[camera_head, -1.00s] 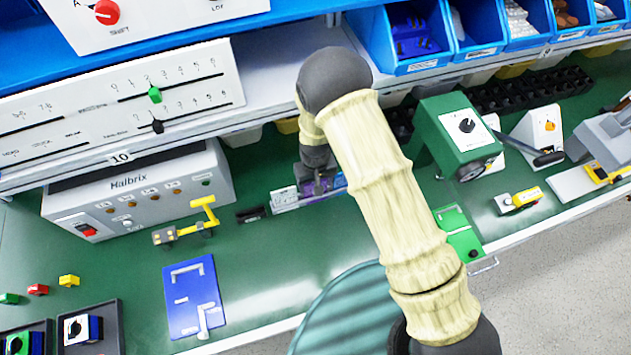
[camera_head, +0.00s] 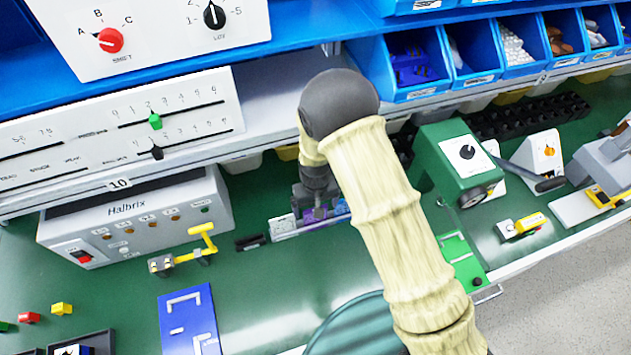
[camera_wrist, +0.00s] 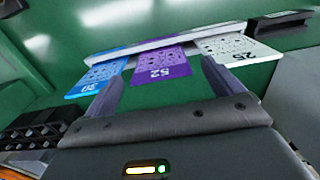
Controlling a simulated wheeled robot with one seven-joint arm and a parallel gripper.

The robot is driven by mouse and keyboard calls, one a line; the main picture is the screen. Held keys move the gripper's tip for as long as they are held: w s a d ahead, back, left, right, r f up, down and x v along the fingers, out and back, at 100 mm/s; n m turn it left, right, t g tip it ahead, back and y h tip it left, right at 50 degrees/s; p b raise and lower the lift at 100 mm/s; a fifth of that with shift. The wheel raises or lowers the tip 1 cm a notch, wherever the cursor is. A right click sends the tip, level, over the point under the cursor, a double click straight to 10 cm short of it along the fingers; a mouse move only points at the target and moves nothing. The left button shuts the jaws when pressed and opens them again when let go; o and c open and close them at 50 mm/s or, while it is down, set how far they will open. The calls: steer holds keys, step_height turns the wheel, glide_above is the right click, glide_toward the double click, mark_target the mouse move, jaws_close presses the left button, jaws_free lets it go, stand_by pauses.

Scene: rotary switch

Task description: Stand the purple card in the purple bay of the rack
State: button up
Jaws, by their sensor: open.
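The purple card (camera_wrist: 161,64), marked 52, is at the rack's middle position, between a blue card (camera_wrist: 97,77) marked 20 and a white card (camera_wrist: 236,47) marked 25. Its far edge meets the long pale rail of the rack (camera_wrist: 150,44); the bay's own colour is hidden. My gripper (camera_wrist: 162,70) is open, with one finger on each side of the purple card and visible gaps between. In the head view my gripper (camera_head: 318,208) is at the rack (camera_head: 285,233) and partly covers the cards.
A small black block (camera_head: 250,242) lies left of the rack. The grey Halbrix box (camera_head: 130,215) and a yellow-handled device (camera_head: 185,255) are further left. A green machine (camera_head: 455,160) stands right of my arm. Shelves with blue bins (camera_head: 415,65) are above and behind.

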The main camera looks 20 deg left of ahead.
step_height(320, 180, up, 14)
steer(key=b, duration=0.2)
steer(key=shift+r, duration=0.15)
steer(key=shift+r, duration=0.1)
stand_by(0.6)
step_height(320, 180, up, 9)
steer(key=p, duration=0.7)
stand_by(0.4)
